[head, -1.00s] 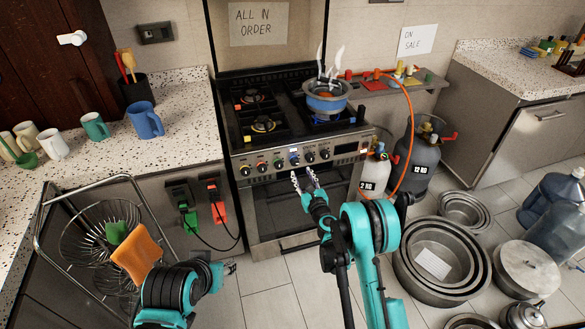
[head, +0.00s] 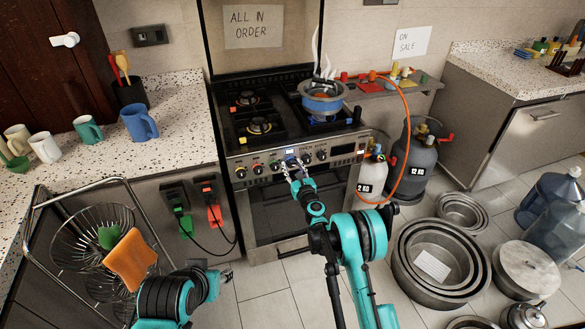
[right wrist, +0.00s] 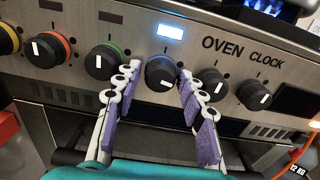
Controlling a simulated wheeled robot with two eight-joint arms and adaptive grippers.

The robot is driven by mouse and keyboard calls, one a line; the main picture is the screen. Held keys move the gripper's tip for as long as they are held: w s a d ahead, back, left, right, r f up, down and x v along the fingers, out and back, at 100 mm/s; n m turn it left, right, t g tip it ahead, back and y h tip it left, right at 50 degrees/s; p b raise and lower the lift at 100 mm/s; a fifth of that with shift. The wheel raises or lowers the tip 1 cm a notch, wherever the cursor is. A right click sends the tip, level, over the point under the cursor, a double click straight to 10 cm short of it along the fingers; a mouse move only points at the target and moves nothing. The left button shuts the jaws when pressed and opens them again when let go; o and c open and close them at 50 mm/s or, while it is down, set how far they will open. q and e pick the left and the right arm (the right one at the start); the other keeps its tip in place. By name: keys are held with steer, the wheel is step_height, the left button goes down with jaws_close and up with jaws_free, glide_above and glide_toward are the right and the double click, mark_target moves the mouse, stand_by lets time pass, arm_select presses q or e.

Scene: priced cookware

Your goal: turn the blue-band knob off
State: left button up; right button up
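The blue-band knob (right wrist: 160,73) is on the stove's front panel, between the green-band knob (right wrist: 103,61) and a plain black knob (right wrist: 209,86). Its white mark shows on the lower part of its face, and a blue-white light (right wrist: 171,32) glows above it. My right gripper (right wrist: 157,76) is open, with one finger on either side of this knob; I cannot tell whether they touch it. In the head view, my right gripper (head: 294,169) largely covers the knob. My left gripper (head: 227,276) is low, away from the stove; its opening is unclear.
An orange hose (head: 409,110) and gas cylinders (head: 414,160) stand right of the stove. A dish rack (head: 92,240) is at left, nested metal pans (head: 440,262) at right.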

steer(key=c, duration=0.8)
steer(key=shift+o, duration=0.2)
steer(key=shift+n, duration=0.4)
steer(key=n, duration=0.7)
steer(key=shift+n, duration=0.3)
steer(key=n, duration=1.1)
steer(key=shift+n, duration=0.3)
